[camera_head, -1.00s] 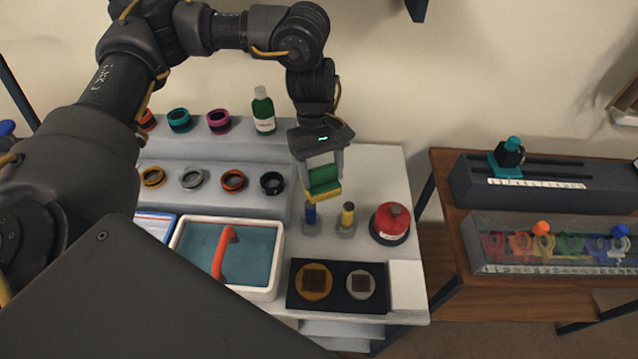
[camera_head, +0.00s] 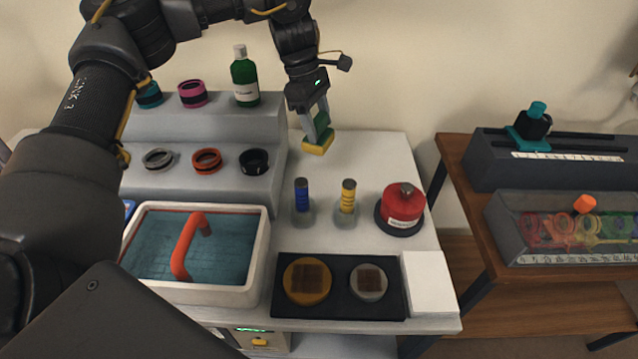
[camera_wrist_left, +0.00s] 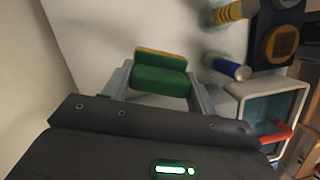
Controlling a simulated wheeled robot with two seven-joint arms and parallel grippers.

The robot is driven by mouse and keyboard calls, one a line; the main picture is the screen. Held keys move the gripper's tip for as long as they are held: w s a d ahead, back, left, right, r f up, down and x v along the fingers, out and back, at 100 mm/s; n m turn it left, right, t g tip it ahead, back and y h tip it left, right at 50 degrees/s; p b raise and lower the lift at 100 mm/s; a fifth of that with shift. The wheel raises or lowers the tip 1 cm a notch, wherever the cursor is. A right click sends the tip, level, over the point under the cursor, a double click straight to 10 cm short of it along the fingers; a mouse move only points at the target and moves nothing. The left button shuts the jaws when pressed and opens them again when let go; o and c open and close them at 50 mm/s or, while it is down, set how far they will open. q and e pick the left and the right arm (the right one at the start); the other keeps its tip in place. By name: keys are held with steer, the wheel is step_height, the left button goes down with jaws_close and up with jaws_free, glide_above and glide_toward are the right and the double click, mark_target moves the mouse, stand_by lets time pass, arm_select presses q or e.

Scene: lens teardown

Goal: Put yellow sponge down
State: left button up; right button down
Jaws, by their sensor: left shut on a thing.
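The yellow sponge (camera_head: 318,143) has a green upper part and a yellow underside. My left gripper (camera_head: 316,122) is shut on its green part and holds it upright, yellow side down, at the back of the white table, right of the stepped rack. Whether the yellow side touches the table I cannot tell. In the left wrist view the sponge (camera_wrist_left: 160,77) sits between the two fingers, green towards the camera with a yellow edge. My right gripper is not in view.
Blue (camera_head: 302,197) and yellow (camera_head: 348,198) handled tools stand in front of the sponge, with a red-topped container (camera_head: 403,205) to their right. A green bottle (camera_head: 244,78) stands on the rack (camera_head: 200,118). A blue-floored tray (camera_head: 262,240) is front left. The back right tabletop is clear.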

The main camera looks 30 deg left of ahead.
arm_select(q)
step_height(320, 180, down, 6)
steer(key=shift+r, duration=0.1)
steer(key=shift+f, duration=2.1)
steer(key=o, duration=0.9)
steer(key=shift+f, duration=0.15)
steer(key=shift+c, duration=0.2)
steer(key=o, duration=0.4)
